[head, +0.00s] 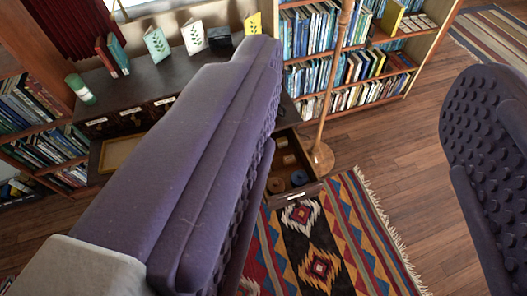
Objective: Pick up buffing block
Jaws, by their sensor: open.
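My gripper (372,75) is open, with one purple, studded finger crossing the middle of the head view and the other at the right edge. Nothing shows between the fingers. I cannot tell for sure which thing is the buffing block. An open drawer (306,192) of the dark cabinet (150,83) holds several small things, including a blue ring-shaped one (299,178), a brown one (275,185) and small pale blocks (289,159). They lie beyond and below my gripper, apart from it. The left finger hides part of this drawer and of the cabinet.
Upright books and cards (156,44) and a green-and-white cylinder (80,88) are on the cabinet top. Another drawer (118,152) is open at left. A wooden pole (333,85) stands before the bookshelf (407,62). A patterned rug (345,215) and clear wood floor (400,150) lie right.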

